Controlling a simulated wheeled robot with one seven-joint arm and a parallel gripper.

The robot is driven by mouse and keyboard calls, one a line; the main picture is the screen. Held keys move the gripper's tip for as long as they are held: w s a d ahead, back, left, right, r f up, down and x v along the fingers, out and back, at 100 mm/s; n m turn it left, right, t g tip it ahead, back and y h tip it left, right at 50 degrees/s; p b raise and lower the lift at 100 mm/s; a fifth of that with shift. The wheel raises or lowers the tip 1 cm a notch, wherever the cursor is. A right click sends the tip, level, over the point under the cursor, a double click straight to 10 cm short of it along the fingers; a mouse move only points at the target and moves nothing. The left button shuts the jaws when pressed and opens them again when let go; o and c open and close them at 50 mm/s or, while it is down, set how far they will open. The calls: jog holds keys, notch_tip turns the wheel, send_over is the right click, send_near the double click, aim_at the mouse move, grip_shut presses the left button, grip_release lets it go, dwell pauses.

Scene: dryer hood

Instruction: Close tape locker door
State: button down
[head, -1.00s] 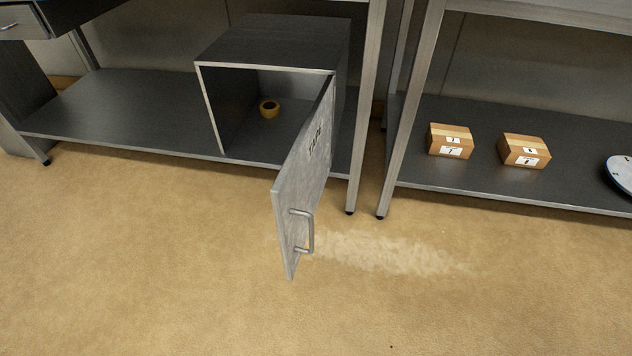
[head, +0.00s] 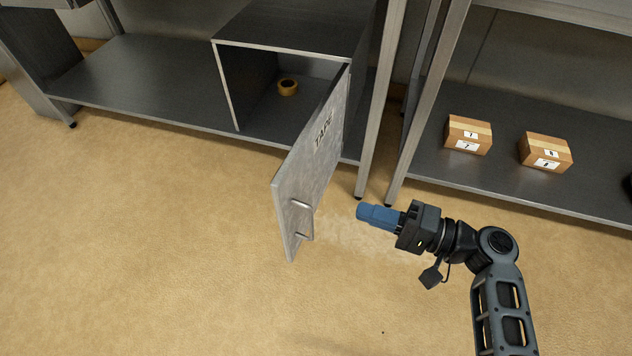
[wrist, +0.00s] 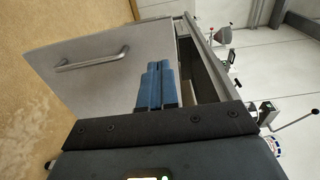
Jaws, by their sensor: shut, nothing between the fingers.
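The tape locker (head: 295,28) is a grey metal box on the lower shelf at the left. Its door (head: 312,165), marked TAPE, is hinged at the right edge and stands wide open toward me. A bar handle (head: 302,220) is on the door's outer face near the free edge. A yellow tape roll (head: 288,87) lies inside. My gripper (head: 362,212) has blue fingers, shut and empty, to the right of the door and apart from it in the head view. In the wrist view, the blue fingers (wrist: 157,85) point toward a grey panel with a bar handle (wrist: 92,58).
Two cardboard boxes (head: 468,134) (head: 545,152) sit on the right-hand lower shelf. A table leg (head: 381,100) stands just behind the door's hinge side. The tan floor (head: 150,230) left of the door is clear.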

aim_at(285, 184)
jog(key=b+x, duration=0.1)
jog(key=x, duration=1.3)
jog(key=shift+r+b, duration=0.15)
jog(key=shift+b, duration=0.25)
